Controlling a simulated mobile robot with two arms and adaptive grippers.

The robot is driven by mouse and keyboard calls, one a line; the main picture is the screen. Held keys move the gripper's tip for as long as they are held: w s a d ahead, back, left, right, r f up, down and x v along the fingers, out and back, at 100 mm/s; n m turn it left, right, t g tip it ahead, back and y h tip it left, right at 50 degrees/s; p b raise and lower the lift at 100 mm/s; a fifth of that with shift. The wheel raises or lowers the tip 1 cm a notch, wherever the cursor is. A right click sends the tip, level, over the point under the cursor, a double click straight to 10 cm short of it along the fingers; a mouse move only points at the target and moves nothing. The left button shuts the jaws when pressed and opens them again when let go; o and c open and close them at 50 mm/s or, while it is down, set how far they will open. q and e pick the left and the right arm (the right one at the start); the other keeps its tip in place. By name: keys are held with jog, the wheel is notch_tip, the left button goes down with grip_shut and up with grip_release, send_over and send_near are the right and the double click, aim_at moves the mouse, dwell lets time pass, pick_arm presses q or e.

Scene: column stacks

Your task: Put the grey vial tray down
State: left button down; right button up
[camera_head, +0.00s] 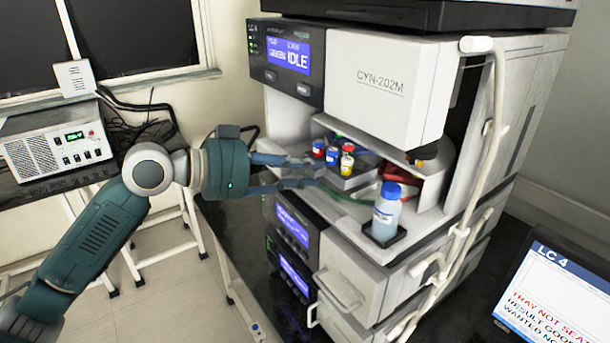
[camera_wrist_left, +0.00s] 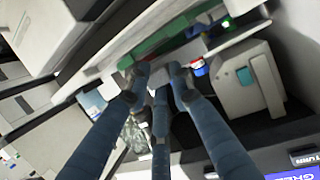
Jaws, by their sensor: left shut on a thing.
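The grey vial tray (camera_head: 350,181) carries several small vials with red, yellow and blue colours. It is at the open sample bay of the instrument stack, in front of the white compartment. My left gripper (camera_head: 300,172) reaches in from the left and is shut on the near left end of the tray. In the left wrist view its fingers (camera_wrist_left: 160,78) close together at the tray's edge, with a red-and-blue vial (camera_wrist_left: 198,67) just beyond. I cannot tell whether the tray's underside touches the bay floor. My right gripper is not in view.
A blue-capped bottle (camera_head: 386,212) stands on a black holder at the bay's front right. Pale tubing (camera_head: 490,130) runs down the stack's right side. A monitor (camera_head: 555,290) at the lower right reads LC 4 with red text. A white device (camera_head: 55,145) stands at the left.

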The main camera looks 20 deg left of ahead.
pick_arm(q)
jog(key=shift+w+f+p, duration=0.1)
jog(key=shift+f+p, duration=0.25)
jog(key=shift+f, duration=0.6)
jog(key=c, duration=1.5)
grip_release()
jog(key=shift+w+f, duration=0.1)
jog(key=shift+a, duration=0.15)
